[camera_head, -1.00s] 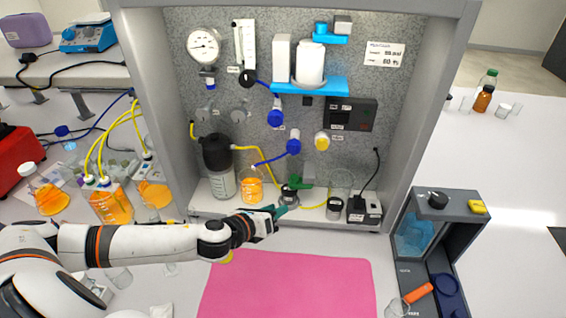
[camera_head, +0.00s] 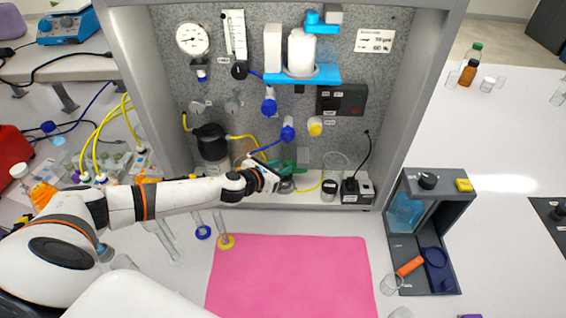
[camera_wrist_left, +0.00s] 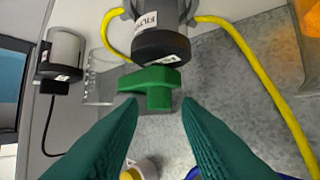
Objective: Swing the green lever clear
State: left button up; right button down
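I see no clear contact. In the head view the lever (camera_head: 302,169) is low in the rig, and my left gripper (camera_head: 282,172) reaches it from the left, partly covering the filter. My right gripper is not in view.
Yellow tubing (camera_wrist_left: 255,75) curves beside the filter. A glass beaker (camera_head: 336,165) and a black-and-white device (camera_head: 357,190) stand right of the lever.

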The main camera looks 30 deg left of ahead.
pick_arm(q)
jog(key=shift+x, duration=0.75)
jog(key=shift+w, duration=0.2)
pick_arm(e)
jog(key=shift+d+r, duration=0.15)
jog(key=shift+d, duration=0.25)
pick_arm(q)
jog(key=shift+c, duration=0.5)
jog(key=shift+d, duration=0.1)
grip_shut()
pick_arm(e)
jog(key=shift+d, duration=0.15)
pick_arm(q)
jog(key=shift+s, duration=0.1)
